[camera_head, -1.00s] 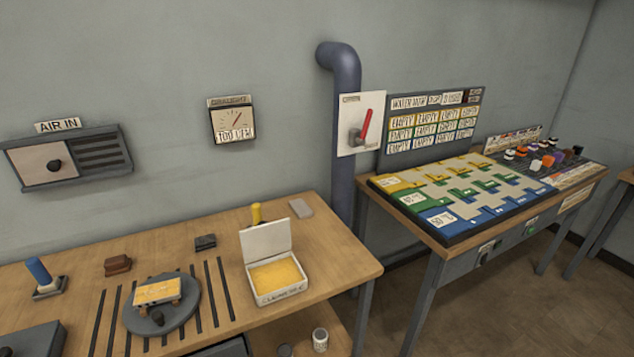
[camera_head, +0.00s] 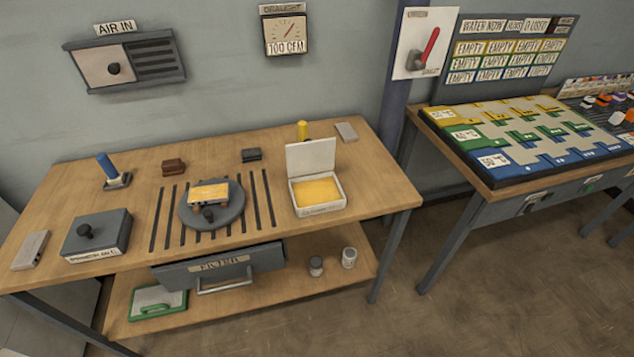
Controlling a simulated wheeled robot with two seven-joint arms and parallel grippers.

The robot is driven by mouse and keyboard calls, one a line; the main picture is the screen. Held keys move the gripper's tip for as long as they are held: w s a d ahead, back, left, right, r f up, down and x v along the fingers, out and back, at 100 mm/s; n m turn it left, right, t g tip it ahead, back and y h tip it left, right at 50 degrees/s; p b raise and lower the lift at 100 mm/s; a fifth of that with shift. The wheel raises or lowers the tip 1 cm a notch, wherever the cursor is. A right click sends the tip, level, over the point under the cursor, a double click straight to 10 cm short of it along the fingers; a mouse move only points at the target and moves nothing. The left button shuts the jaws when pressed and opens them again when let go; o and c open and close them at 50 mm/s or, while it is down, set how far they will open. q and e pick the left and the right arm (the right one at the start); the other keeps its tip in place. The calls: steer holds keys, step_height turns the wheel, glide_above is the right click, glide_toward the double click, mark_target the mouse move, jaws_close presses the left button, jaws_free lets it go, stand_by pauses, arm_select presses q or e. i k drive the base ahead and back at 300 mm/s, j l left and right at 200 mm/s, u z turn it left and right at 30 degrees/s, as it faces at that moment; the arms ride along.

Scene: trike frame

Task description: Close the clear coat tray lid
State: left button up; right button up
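A small white tray (camera_head: 319,210) with a yellow-orange filling (camera_head: 316,191) stands on the wooden bench, right of the slotted strips. Its white lid (camera_head: 311,156) is hinged at the back and stands open, nearly upright. The label on the tray's front is too small to read, so I cannot confirm that it is the clear coat tray. Neither of my grippers shows in the view.
A yellow-topped object (camera_head: 303,130) stands behind the lid, and a grey block (camera_head: 346,132) lies to its right. A round turntable (camera_head: 231,216) holding a yellow piece (camera_head: 208,194) is left of the tray. The wooden bench (camera_head: 375,190) is bare right of the tray.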

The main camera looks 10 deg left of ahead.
mark_target(310, 156)
steer(key=j+z, duration=0.35)
steer(key=j, duration=1.15)
